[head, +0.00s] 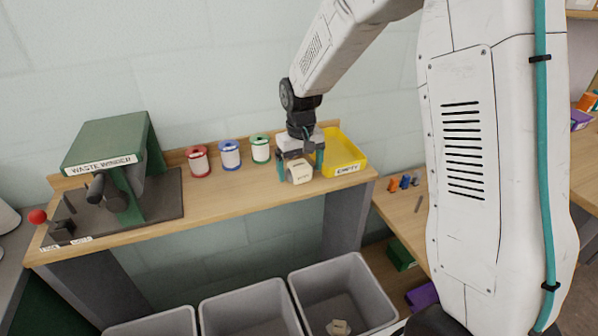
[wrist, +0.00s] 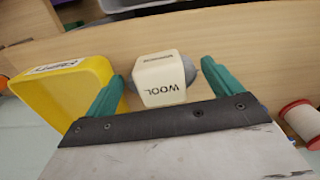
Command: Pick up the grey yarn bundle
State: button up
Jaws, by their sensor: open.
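The grey yarn bundle (wrist: 191,72) shows as a grey rounded edge behind a cream block-like label (wrist: 162,82) reading WOOL. In the head view the cream label (head: 300,172) faces out at the shelf's right part. Most of the grey yarn is hidden behind the label. My gripper (wrist: 162,74) is open, with one teal finger on each side of the bundle and a small gap showing on both sides. In the head view my gripper (head: 300,166) points down over it.
A yellow tray (head: 345,150) marked EMPTY stands close by on the right. Red (head: 198,161), blue (head: 230,155) and green (head: 260,149) spools stand to the left on the wooden shelf (head: 225,195). A green waste winder (head: 115,150) is farther left. Grey bins (head: 250,310) stand below.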

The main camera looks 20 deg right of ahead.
aim_at(302, 168)
jog(key=c, duration=0.7)
jog(key=shift+c, duration=0.2)
jog(key=shift+r, duration=0.5)
jog(key=r, duration=0.1)
jog(key=s+r, duration=0.1)
jog(key=shift+d+r, duration=0.1)
jog(key=shift+r, duration=0.25)
jog(key=s+d+r, duration=0.1)
jog(key=s+d, duration=0.2)
jog(key=s, duration=1.1)
jog(key=shift+s+d+r, duration=0.15)
jog(key=shift+s+d, duration=0.05)
jog(key=shift+s, duration=0.15)
